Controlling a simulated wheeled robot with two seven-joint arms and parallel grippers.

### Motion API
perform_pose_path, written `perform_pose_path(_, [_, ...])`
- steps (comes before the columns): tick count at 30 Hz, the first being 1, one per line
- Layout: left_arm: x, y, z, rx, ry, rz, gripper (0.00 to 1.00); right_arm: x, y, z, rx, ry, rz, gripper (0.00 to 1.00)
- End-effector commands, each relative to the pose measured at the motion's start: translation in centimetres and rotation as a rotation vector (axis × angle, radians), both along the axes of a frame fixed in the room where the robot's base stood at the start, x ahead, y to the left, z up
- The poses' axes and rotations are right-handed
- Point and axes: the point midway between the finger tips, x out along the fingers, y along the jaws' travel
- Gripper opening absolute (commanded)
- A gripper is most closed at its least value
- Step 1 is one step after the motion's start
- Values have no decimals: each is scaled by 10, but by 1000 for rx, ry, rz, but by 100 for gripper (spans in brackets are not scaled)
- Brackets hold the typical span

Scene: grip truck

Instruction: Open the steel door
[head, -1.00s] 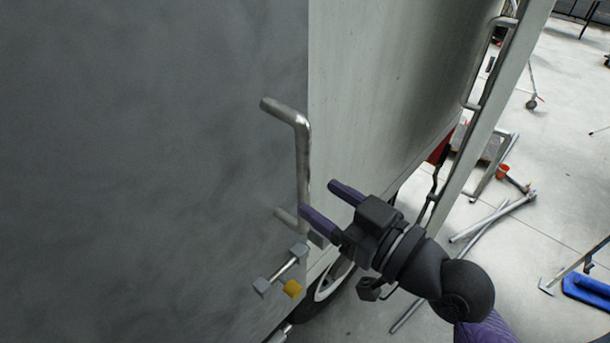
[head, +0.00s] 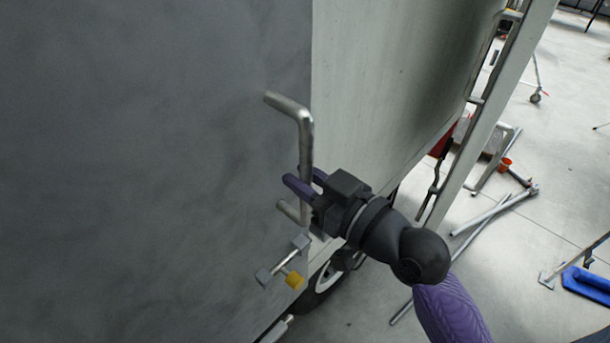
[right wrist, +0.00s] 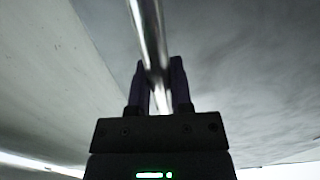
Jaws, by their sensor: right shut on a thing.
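The steel door (head: 150,150) is a large dark grey panel filling the left of the head view. Its handle (head: 305,145) is a bent metal bar, upright near the door's right edge, with its ends turned in toward the panel. My right gripper (head: 302,182) is shut on the lower part of the upright bar, its purple fingers on either side. In the right wrist view the bar (right wrist: 149,40) runs down between the two fingers (right wrist: 160,85). My left gripper is out of view.
The pale truck side wall (head: 395,80) runs back from the door's right edge. A wheel (head: 325,283) is below it. A light metal frame (head: 487,120) stands at the right. Poles (head: 495,212) and a blue object (head: 588,283) lie on the floor.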

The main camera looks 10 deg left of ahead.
Motion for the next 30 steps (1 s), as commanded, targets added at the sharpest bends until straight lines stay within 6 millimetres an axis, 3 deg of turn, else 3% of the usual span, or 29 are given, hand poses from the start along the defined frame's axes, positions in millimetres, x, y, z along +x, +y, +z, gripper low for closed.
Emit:
perform_pose_path(5, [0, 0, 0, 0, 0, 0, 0, -1, -2, 0, -1, 1, -1, 0])
perform_pose_path(18, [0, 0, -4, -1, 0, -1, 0, -41, -44, -2, -4, 2, 0, 0])
perform_pose_path(30, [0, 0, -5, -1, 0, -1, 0, -47, -51, -1, -2, 1, 0, 0])
